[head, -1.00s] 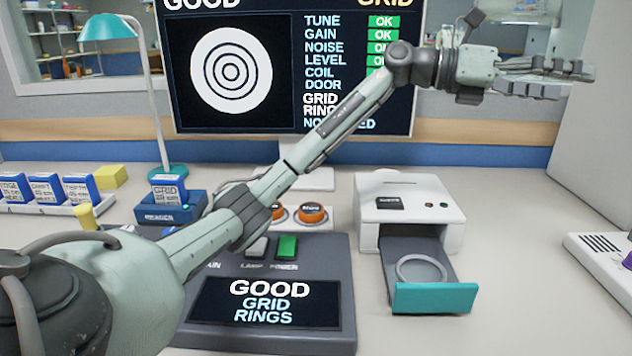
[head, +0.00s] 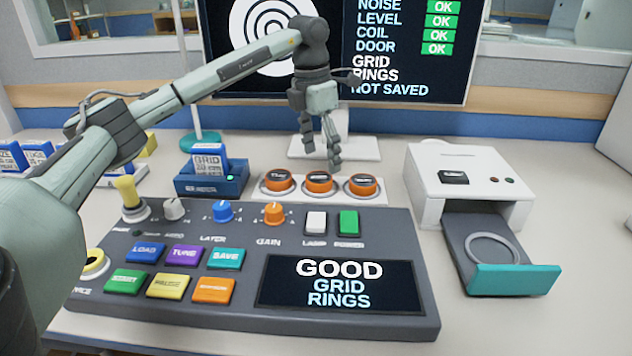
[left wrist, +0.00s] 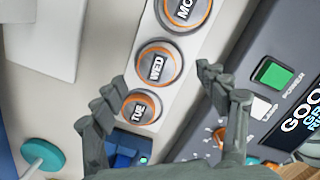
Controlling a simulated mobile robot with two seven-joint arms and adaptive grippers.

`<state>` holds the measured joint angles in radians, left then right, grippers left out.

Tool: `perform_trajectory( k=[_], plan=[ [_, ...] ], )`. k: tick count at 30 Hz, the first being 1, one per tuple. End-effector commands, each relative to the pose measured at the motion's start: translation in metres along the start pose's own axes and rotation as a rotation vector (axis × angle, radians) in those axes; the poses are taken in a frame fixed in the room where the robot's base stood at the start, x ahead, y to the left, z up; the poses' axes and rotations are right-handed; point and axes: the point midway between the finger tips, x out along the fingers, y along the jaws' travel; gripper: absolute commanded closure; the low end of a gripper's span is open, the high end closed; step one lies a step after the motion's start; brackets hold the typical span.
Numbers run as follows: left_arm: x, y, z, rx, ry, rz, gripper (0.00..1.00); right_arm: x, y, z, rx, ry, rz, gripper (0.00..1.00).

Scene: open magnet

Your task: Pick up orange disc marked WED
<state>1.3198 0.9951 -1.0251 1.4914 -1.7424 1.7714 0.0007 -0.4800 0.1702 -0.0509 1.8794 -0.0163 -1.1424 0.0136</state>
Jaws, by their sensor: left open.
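The orange disc marked WED (head: 319,181) is the middle of three orange-rimmed discs in a row on a white holder. Its label reads clearly in the left wrist view (left wrist: 157,67). The disc marked TUE (left wrist: 140,108) is beside it, on the left in the head view; the disc lettered MO (left wrist: 184,10) is on its other side, partly cut off. My left gripper (head: 321,150) is open and empty, pointing down above the row, fingers apart from the discs. In the left wrist view its fingers spread on both sides of the row. My right gripper is not in view.
A dark control panel (head: 420,250) with knobs and buttons lies in front of the discs. A blue reader (head: 212,184) holding a GRID card stands left. A white machine (head: 470,165) with an open drawer (head: 515,279) stands right. The monitor stand (head: 352,149) is behind.

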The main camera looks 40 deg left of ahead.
Motion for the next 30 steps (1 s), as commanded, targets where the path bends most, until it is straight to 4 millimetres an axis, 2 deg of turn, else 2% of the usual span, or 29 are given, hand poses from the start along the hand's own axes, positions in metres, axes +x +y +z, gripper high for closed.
perform_trajectory(
  k=[5,9,18,30],
  plan=[
    [0.025,0.006,-0.008,-0.001,0.003,-0.001,0.26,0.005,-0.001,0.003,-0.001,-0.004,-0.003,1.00],
    [0.043,0.006,-0.008,0.001,0.000,-0.001,0.26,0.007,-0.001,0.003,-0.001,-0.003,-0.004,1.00],
    [0.049,0.006,-0.007,0.001,-0.003,-0.001,0.26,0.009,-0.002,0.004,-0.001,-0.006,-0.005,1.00],
    [0.048,0.006,-0.007,0.001,-0.003,-0.002,0.75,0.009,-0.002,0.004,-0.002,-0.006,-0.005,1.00]
  ],
)
